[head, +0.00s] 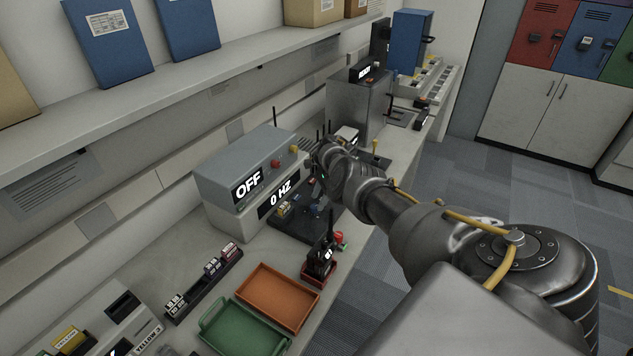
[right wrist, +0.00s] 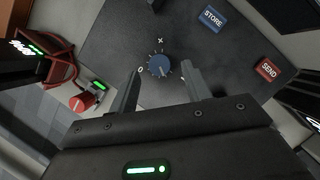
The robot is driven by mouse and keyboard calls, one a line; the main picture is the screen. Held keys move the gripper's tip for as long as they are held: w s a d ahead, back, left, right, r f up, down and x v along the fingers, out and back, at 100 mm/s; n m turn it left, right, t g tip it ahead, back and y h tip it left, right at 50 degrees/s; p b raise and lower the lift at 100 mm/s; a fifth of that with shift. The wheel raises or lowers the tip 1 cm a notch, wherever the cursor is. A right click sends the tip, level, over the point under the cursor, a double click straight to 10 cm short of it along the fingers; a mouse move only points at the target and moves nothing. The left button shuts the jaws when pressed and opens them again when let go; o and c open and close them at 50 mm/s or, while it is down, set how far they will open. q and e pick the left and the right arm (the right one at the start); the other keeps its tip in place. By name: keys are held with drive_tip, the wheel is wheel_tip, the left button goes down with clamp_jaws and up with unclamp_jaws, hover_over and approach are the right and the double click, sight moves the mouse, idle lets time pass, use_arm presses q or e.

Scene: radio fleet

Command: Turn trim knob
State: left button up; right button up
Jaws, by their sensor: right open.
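The trim knob is a small round blue knob (right wrist: 159,66) with white scale marks around it, set in a dark panel (right wrist: 110,40). In the right wrist view my right gripper (right wrist: 160,80) is open, with its two fingers on either side of the knob and a gap around it. I cannot tell how close the fingertips are to the panel. In the head view my right gripper (head: 318,184) is over the dark panel (head: 290,225) in front of a grey unit (head: 235,165) reading OFF and 0 HZ. My left gripper is not in view.
A blue STORE button (right wrist: 212,18) and a red SEND button (right wrist: 267,69) are on the panel. A radio in a red stand (head: 318,272), an orange tray (head: 278,297) and a green tray (head: 243,330) are nearer on the bench. A shelf (head: 150,88) runs above.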

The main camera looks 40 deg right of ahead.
drive_tip(key=p+v, duration=0.1)
drive_tip(key=v, duration=0.7)
idle(0.4)
